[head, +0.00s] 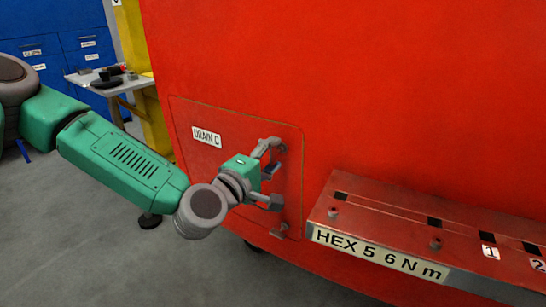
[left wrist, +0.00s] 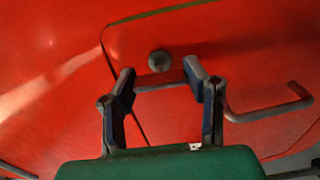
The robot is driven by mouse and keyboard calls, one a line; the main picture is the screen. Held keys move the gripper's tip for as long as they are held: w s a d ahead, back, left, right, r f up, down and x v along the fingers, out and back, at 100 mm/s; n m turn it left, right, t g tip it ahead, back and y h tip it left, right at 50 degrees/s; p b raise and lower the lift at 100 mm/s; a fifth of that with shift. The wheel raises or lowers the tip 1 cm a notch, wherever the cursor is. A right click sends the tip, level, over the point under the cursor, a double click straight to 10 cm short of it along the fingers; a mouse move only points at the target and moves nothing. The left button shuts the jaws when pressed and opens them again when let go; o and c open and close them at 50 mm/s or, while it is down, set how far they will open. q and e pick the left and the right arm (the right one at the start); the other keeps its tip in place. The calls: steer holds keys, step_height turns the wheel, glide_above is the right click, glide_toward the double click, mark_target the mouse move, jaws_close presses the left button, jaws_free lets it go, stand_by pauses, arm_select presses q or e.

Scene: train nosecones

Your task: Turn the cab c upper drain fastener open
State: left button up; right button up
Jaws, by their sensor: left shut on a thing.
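The drain panel (head: 235,160), labelled "DRAIN C", is set in the red body. The upper drain fastener (head: 283,148) sits near its upper right corner, with a grey bent piece beside it. A similar lower fastener (head: 281,231) is below. My left gripper (head: 272,184) is in front of the panel's right side, between the two. In the left wrist view, my left gripper (left wrist: 165,84) has its fingers apart with a grey bar (left wrist: 165,87) across between them. A round grey knob (left wrist: 159,61) lies just beyond. Whether the bar belongs to a fastener is unclear. My right gripper is out of view.
A red shelf (head: 400,216) marked "HEX 5 6 N m", with slots and small pegs, juts out on the right. A bent grey rod (left wrist: 270,112) is right of the fingers. A small table (head: 110,82) and blue cabinets (head: 60,55) stand far left. The grey floor is open below.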

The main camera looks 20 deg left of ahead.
arm_select(q)
steer(key=shift+a+f, duration=0.15)
steer(key=shift+f, duration=0.05)
steer(key=o, duration=1.2)
steer(key=shift+c, duration=0.2)
steer(key=shift+a, duration=0.1)
steer(key=v, duration=0.7)
steer(key=shift+s+a, duration=0.1)
steer(key=shift+s, duration=0.05)
